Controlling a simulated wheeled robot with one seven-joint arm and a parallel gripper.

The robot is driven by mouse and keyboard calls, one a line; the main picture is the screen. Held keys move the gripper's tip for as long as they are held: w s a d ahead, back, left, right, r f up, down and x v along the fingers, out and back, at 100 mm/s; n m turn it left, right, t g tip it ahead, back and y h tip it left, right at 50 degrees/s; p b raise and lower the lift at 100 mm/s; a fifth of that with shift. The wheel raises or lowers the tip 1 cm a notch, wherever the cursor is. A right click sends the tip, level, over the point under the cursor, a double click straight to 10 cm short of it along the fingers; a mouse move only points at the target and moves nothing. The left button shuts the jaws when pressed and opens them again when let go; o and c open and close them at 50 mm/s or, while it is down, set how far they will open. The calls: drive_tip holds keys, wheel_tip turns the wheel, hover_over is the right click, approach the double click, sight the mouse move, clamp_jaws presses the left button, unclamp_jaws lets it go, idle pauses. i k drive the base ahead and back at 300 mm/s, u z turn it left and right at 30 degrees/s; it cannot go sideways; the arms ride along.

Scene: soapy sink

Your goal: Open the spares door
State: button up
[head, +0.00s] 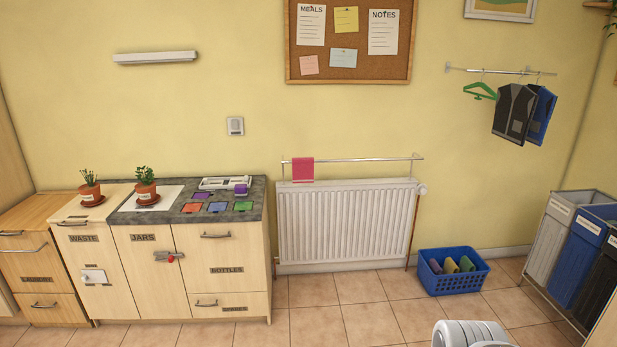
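No label that I can read clearly says spares. The low cabinet has a door labelled WASTE (97,300), a door labelled JARS (142,290) and a front labelled BOTTLES (225,255). Two small labels are too blurred to read: one on the lower right front (235,309), one on the far left wooden unit (37,280). The JARS door has a metal latch with a red part (168,257). A white fitting (94,276) is on the WASTE door. All these fronts look closed.
A white radiator (345,225) with a rail and pink towel (302,170) stands right of the cabinet. A blue basket (453,280) lies on the floor, and laundry bins (562,240) stand at far right. Tiled floor before the radiator is clear.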

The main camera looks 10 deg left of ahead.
sight(255, 303)
drive_tip(key=i, duration=1.75)
drive_tip(key=u, duration=3.05)
drive_tip(key=i, duration=1.65)
